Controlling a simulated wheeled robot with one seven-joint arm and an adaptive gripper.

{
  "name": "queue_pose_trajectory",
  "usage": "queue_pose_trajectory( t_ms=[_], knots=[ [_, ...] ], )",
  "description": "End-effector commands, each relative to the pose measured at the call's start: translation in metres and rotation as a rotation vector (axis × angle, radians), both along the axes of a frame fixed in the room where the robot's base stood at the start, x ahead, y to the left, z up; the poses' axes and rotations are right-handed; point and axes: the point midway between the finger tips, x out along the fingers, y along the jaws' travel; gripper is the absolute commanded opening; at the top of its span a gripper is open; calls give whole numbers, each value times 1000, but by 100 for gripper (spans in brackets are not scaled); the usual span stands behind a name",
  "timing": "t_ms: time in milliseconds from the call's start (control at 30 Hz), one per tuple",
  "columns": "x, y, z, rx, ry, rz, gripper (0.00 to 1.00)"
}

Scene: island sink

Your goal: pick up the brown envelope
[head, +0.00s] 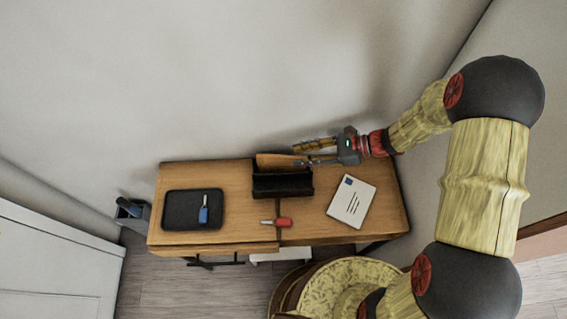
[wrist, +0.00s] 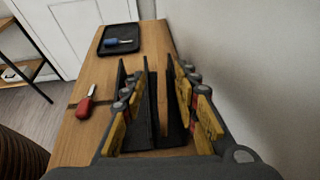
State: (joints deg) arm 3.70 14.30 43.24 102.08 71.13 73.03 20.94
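The brown envelope (head: 276,160) stands upright in a black letter holder (head: 283,186) at the back middle of the wooden desk. In the wrist view the envelope (wrist: 162,98) shows as a thin tan edge between black dividers (wrist: 152,90). My gripper (head: 300,154) reaches in from the right, just above the holder. Its yellow-padded fingers are spread wide, and in the wrist view (wrist: 158,80) they appear on either side of the envelope and dividers. The gripper holds nothing. Whether a finger touches the holder cannot be told.
A white envelope (head: 352,201) lies flat to the right of the holder. A red-handled tool (head: 284,222) lies in front of it. A black tray (head: 178,222) with a blue-handled tool (head: 204,212) lies at the left. The wall is close behind the desk.

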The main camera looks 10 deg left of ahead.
Motion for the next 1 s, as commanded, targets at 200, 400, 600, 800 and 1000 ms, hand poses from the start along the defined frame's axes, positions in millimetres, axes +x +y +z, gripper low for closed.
queue_pose_trajectory(
  t_ms=[200, 400, 600, 800, 1000],
  knots=[
    [-3, 21, -9, -1, 0, 4, 30],
    [-3, 46, -22, -1, 0, 5, 30],
    [-6, 64, -28, -2, -1, 4, 30],
    [-5, 65, -27, -2, -1, 3, 30],
    [-5, 65, -27, -2, -1, 3, 22]
  ],
)
